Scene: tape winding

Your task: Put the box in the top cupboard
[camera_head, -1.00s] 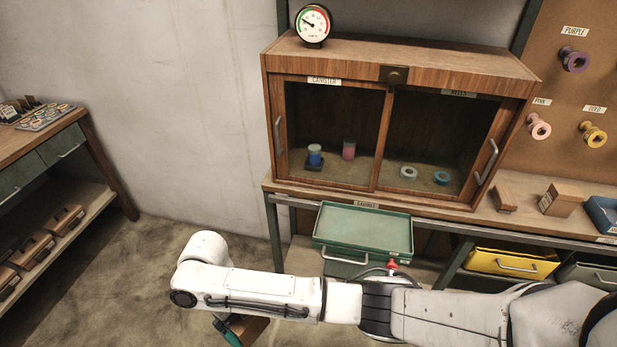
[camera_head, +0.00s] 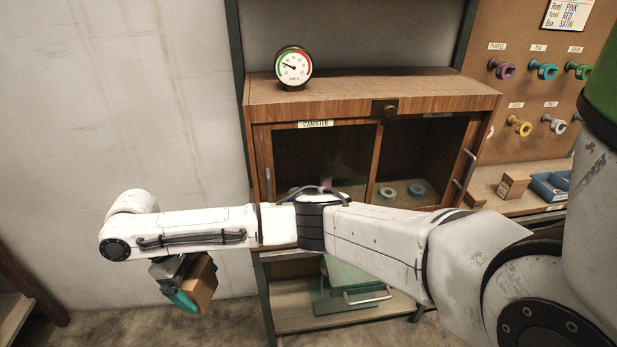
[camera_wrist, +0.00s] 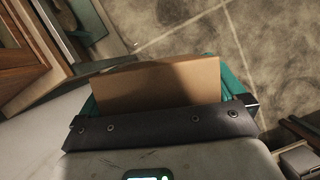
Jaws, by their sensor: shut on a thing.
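A brown box (camera_head: 204,283) is held in my gripper (camera_head: 183,294), left of the cupboard and below its floor, over the ground. In the wrist view the box (camera_wrist: 157,84) sits tilted between the teal fingers, which are shut on it. The top cupboard (camera_head: 375,108) is a wooden cabinet with two dark front bays and a vertical divider. The left bay carries a "CANISTER" label (camera_head: 315,124); the right bay's label is mostly hidden. My arm crosses in front of the cupboard's lower part and hides most of the left bay's contents.
A round gauge (camera_head: 293,68) stands on top. A small brown box (camera_head: 513,185) and a blue tray (camera_head: 551,186) sit on the right counter. A green drawer (camera_head: 352,283) juts out below. Bare wall is on the left.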

